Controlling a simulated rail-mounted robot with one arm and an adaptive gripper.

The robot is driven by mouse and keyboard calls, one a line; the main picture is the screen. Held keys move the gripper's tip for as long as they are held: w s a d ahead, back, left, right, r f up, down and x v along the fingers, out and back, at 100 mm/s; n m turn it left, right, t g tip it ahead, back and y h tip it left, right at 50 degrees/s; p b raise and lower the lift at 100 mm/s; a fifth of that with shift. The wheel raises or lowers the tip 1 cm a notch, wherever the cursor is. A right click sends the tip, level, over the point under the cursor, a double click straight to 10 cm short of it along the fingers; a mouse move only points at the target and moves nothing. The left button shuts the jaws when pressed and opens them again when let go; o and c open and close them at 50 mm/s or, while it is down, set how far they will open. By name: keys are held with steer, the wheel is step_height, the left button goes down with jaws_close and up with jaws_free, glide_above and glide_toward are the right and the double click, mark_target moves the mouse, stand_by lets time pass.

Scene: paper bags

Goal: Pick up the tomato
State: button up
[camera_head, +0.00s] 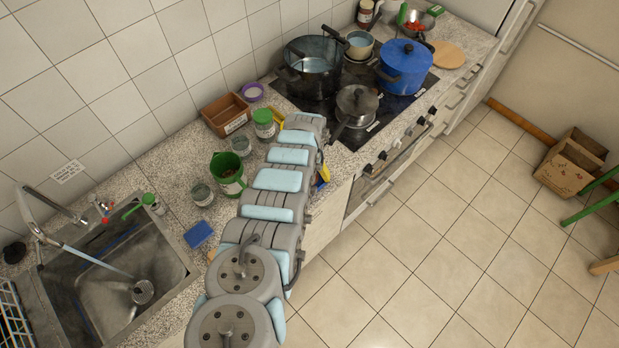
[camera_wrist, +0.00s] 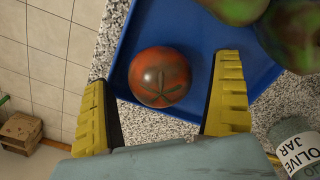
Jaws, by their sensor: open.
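The tomato (camera_wrist: 160,77) is red with greenish patches and a dark star-shaped mark on top. It lies on a blue tray (camera_wrist: 200,45) near the tray's edge, in the wrist view. My gripper (camera_wrist: 163,68) is open, with one yellow finger to the left of the tomato and one to the right. Gaps show on both sides, wider on the right. In the head view my arm hides the tomato and tray, and only a bit of yellow finger (camera_head: 322,176) shows.
Greenish round produce (camera_wrist: 290,30) sits at the tray's right, and an olive jar (camera_wrist: 297,150) stands beside the right finger. In the head view, a green mug (camera_head: 227,173), a brown box (camera_head: 226,115) and a stove with pots (camera_head: 405,66) flank my arm.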

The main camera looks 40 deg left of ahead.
steer(key=shift+w+f, duration=0.1)
steer(key=shift+f, duration=0.05)
steer(key=c, duration=1.3)
steer(key=shift+c, duration=0.2)
